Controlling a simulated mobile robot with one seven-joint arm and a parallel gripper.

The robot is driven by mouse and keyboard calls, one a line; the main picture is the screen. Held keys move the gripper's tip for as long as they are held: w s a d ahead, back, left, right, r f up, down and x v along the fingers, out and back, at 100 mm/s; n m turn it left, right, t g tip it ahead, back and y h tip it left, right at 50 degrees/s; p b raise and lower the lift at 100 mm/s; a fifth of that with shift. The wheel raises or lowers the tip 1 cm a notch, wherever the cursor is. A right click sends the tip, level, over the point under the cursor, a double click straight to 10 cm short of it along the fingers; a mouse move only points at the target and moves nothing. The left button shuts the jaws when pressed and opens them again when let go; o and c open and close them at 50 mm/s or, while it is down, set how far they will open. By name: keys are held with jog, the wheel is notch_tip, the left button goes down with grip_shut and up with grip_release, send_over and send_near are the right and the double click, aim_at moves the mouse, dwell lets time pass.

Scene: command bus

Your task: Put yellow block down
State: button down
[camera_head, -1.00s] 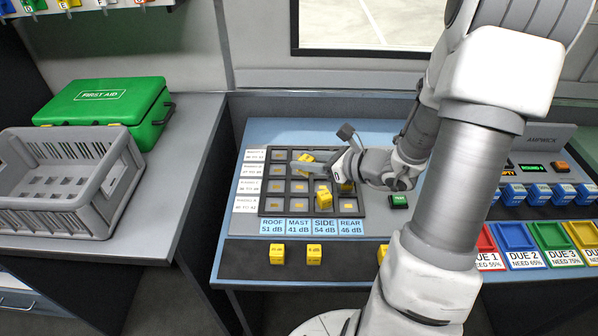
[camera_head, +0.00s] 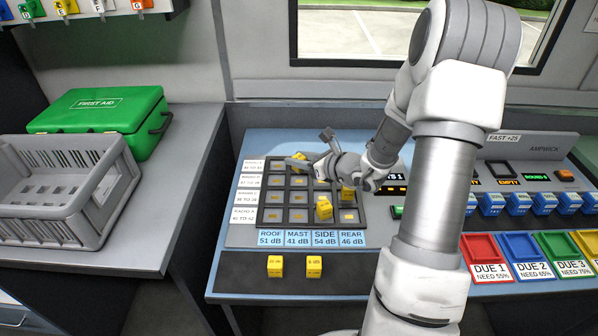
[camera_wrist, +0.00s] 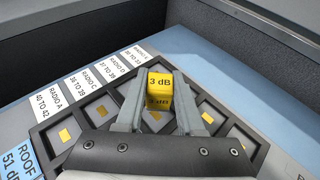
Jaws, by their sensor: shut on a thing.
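A yellow block (camera_head: 300,157) marked 3 dB is between the fingers of my gripper (camera_head: 298,163). In the wrist view the block (camera_wrist: 160,82) sits upright between both fingertips (camera_wrist: 158,100). My gripper is shut on it, over the far row of the dark grid tray (camera_head: 262,222), near the MAST column. I cannot tell whether the block touches the tray. Other yellow blocks stand in the tray: one in the SIDE column (camera_head: 324,208) and one farther right (camera_head: 347,192), partly hidden by my arm.
Two yellow blocks, left (camera_head: 275,266) and right (camera_head: 314,266), stand on the dark front strip. Several blue blocks (camera_head: 541,196) and coloured DUE trays (camera_head: 525,247) are at right. A grey crate (camera_head: 45,222) and green first aid box (camera_head: 98,120) stand on the left counter.

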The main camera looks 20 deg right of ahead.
aim_at(299, 171)
jog(key=shift+f+b, duration=0.45)
jog(key=shift+f, duration=1.5)
jog(key=shift+f, duration=0.1)
jog(key=shift+f, duration=0.15)
jog(key=c, duration=0.5)
grip_release()
jog(key=shift+r, duration=0.3)
jog(key=p+v, duration=0.1)
jog(key=v, duration=1.1)
jog(key=shift+p, duration=0.35)
